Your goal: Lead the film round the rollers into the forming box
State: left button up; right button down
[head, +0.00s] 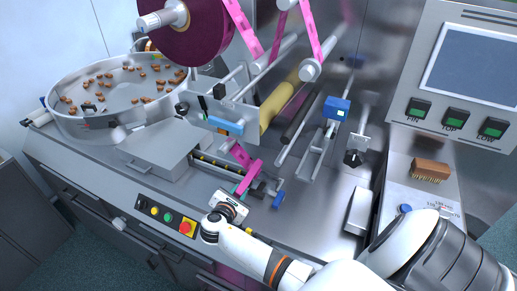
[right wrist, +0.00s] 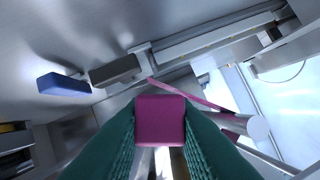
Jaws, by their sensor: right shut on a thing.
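The pink film (head: 311,33) comes off the dark magenta reel (head: 189,32) and runs round the metal rollers (head: 310,70) at the top. A lower stretch of film (head: 249,177) hangs down to my right gripper (head: 236,199). In the right wrist view the film's end (right wrist: 160,118) is between the two green-padded fingers, which are shut on it. A strip of film (right wrist: 190,96) runs from there up towards a roller (right wrist: 258,128). The forming box cannot be told apart for certain among the metal parts near the gripper. My left gripper is not in view.
A round bowl (head: 62,119) with small brown pieces stands at the left. A control panel (head: 452,118) with green buttons and a brush (head: 431,169) are at the right.

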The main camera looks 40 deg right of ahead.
jog(key=s+a, duration=0.4)
jog(key=a, duration=0.6)
dwell(0.3)
